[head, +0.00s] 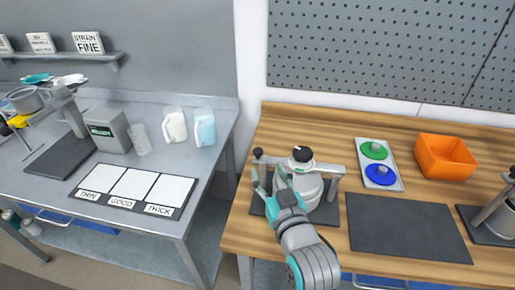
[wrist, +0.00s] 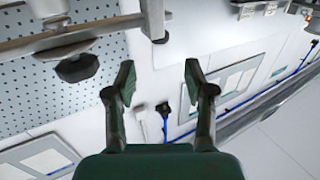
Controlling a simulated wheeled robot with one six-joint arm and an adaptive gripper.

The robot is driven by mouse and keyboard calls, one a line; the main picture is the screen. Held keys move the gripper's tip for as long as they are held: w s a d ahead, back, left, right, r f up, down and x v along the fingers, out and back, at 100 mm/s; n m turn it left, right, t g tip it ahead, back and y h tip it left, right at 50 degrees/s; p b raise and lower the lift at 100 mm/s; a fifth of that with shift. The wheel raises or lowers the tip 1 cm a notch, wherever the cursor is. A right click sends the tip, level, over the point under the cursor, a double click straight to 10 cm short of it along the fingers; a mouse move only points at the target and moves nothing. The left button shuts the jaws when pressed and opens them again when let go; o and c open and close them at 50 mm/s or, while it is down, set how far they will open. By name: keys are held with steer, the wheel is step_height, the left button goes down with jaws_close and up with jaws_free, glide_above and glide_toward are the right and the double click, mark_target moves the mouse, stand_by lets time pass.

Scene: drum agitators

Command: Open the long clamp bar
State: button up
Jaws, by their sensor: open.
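The long clamp bar (head: 325,166) is a grey bar across the top of a pale drum (head: 309,188) on the wooden bench. A black knob (head: 258,152) is at its left end, and a black round cap (head: 302,154) stands above its middle. The bar shows large at the upper left in the wrist view (wrist: 100,32). My gripper (head: 268,178) is at the front left of the drum, below the bar's left end. In the wrist view my gripper (wrist: 158,75) is open and empty, its fingertips apart from the bar. My arm hides part of the drum.
A dark mat (head: 405,228) lies right of the drum. A tray (head: 396,160) with green and blue lids and an orange bin (head: 446,156) are behind it. Another drum unit (head: 500,215) stands at the right edge. A grey table (head: 75,200) is across a gap at left.

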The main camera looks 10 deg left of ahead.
mark_target(260, 153)
steer(key=x, duration=0.9)
steer(key=shift+w, duration=0.15)
steer(key=shift+f, duration=0.1)
jaws_close()
